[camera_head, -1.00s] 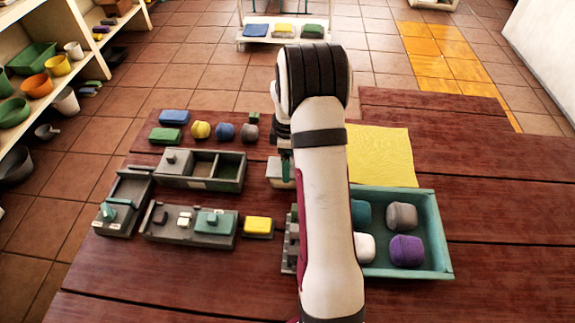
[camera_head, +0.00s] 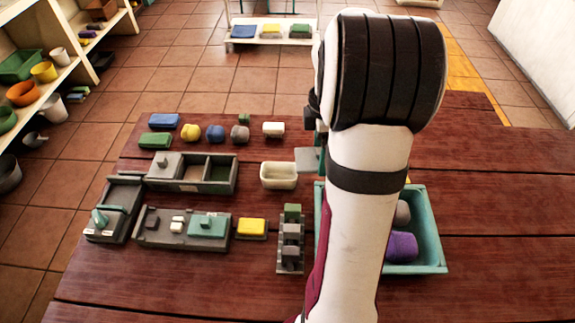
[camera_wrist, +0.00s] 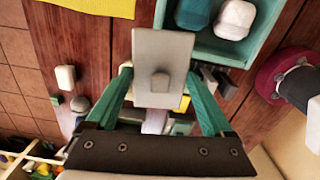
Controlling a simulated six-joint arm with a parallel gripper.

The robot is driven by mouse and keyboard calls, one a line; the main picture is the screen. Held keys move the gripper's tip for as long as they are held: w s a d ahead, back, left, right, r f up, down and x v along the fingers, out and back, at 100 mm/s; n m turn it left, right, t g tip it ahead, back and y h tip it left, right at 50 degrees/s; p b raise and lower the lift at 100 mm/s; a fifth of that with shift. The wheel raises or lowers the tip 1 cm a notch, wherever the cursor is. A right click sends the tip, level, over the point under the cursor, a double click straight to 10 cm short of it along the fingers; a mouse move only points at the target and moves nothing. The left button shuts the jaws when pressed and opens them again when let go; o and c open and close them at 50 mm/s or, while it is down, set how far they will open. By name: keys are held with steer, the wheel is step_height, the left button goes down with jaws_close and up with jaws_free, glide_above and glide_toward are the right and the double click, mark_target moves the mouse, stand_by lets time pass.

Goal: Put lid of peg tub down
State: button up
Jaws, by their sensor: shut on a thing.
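The lid (camera_wrist: 150,45) is a flat grey plate with a small knob, seen face-on in the wrist view. My gripper (camera_wrist: 160,76) is shut on it, with one green finger at each side. In the head view the lid (camera_head: 307,160) shows as a pale grey-green plate beside my arm, held above the table. A cream tub (camera_head: 279,182), which looks like the peg tub, stands open just left of the lid. The lid is apart from it. My arm hides most of the gripper in the head view.
A teal tray (camera_head: 430,240) with soft-coloured blocks lies to the right, partly behind my arm. A grey peg rack (camera_head: 290,250) stands in front of the tub. A compartment box (camera_head: 225,185) is to its left. A white block (camera_head: 273,129) lies behind the tub.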

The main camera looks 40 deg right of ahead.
mark_target(301, 169)
steer(key=a+n, duration=0.1)
steer(key=a, duration=0.2)
steer(key=a+n, duration=0.2)
steer(key=a, duration=0.1)
steer(key=shift+s+f, duration=0.1)
steer(key=shift+f, duration=0.1)
steer(key=shift+w+a+f, duration=1.1)
steer(key=shift+w+f, duration=0.35)
steer(key=shift+f, duration=0.3)
steer(key=shift+w+a+f, duration=1.05)
steer(key=shift+w+f, duration=0.4)
steer(key=shift+f, duration=0.3)
steer(key=shift+w+a+f, duration=1.1)
steer(key=shift+w+f, duration=0.35)
steer(key=shift+f, duration=0.3)
steer(key=shift+f, duration=0.2)
steer(key=o, duration=1.1)
